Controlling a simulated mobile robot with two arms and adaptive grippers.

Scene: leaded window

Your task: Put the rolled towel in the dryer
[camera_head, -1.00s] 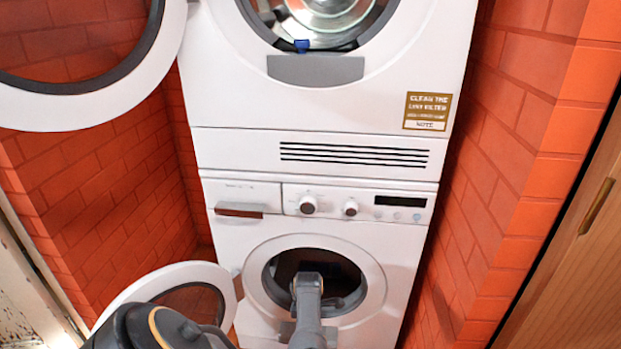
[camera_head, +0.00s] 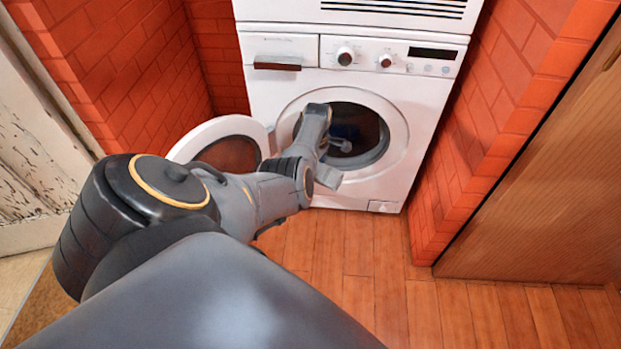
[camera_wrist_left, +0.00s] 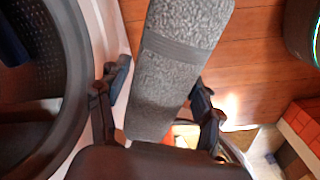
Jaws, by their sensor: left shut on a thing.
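The rolled towel (camera_wrist_left: 177,60) is grey and textured, with a smooth band across it. My left gripper (camera_wrist_left: 158,85) is shut on it, one finger on each side. In the head view the wrist hides most of the gripper, just outside the lower machine's round opening. The towel is outside that opening, over the wood floor. The upper machine, labelled earlier about a lint filter and so apparently the dryer (camera_head: 275,9), shows only its slotted lower edge. The lower machine (camera_head: 262,110) has an open drum (camera_head: 372,128). My right gripper is not in view.
The lower machine's round door (camera_head: 207,131) stands open on the left, close to my arm. Something blue (camera_head: 345,131) is inside the lower drum. Brick walls (camera_head: 500,95) flank the machines, with a wooden door (camera_head: 555,190) at right. The wood floor (camera_head: 370,290) is clear.

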